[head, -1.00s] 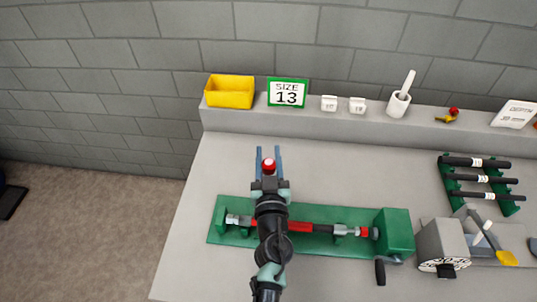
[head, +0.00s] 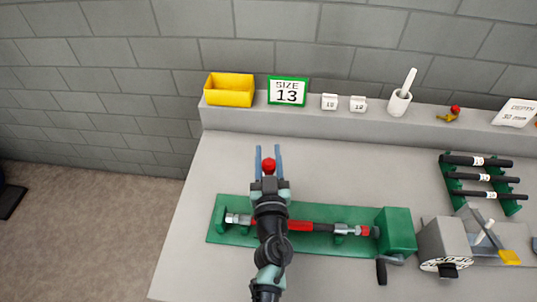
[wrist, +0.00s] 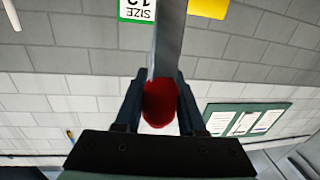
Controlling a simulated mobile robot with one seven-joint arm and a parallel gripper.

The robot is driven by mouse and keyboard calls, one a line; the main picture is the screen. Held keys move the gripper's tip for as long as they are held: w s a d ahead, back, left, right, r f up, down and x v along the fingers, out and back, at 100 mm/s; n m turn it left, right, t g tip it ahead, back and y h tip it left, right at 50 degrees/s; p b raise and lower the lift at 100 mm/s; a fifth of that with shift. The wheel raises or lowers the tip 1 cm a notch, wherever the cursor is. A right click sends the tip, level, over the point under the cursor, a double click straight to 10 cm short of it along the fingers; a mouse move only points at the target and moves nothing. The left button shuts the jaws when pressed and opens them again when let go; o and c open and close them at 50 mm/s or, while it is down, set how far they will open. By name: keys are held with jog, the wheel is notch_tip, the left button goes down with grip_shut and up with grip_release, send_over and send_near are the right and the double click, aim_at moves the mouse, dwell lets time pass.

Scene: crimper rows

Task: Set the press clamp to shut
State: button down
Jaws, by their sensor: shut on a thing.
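The press (head: 320,242) has a long green base on the bench, with a red and black hose (head: 302,226) lying along it between metal fittings. My gripper (head: 268,160) is above the bench behind the press. Its blue fingers stand on both sides of a round red knob (head: 268,167). In the wrist view, the knob (wrist: 160,101) sits between the fingers, and a grey bar (wrist: 170,40) runs away from it. My gripper is shut on this knob. My arm hides part of the press and where the knob is attached, so the clamp's setting cannot be told.
A yellow bin (head: 229,90), a size 13 sign (head: 287,92) and a white mortar (head: 399,102) stand on the back ledge. A crank (head: 381,271) is at the press's right end. Black hoses lie on a green rack (head: 445,182) at right.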

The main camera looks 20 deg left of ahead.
jog(key=s+d+f+t+y+b, duration=0.1)
jog(key=s+b, duration=0.3)
jog(key=b, duration=0.6)
jog(key=s+d+f+n+t+y+b, duration=0.1)
jog(key=s+f+t+y+b, duration=0.1)
jog(key=b, duration=0.8)
jog(key=s+d+f+n+t+y+b, duration=0.1)
jog(key=s+t+b, duration=0.3)
jog(key=b, duration=0.6)
jog(key=shift+s+d+f+y+b, duration=0.25)
jog(key=shift+s+f+y+b, duration=0.15)
jog(key=shift+s+f, duration=0.4)
jog(key=shift+s+r, duration=0.15)
jog(key=c, duration=0.5)
grip_release()
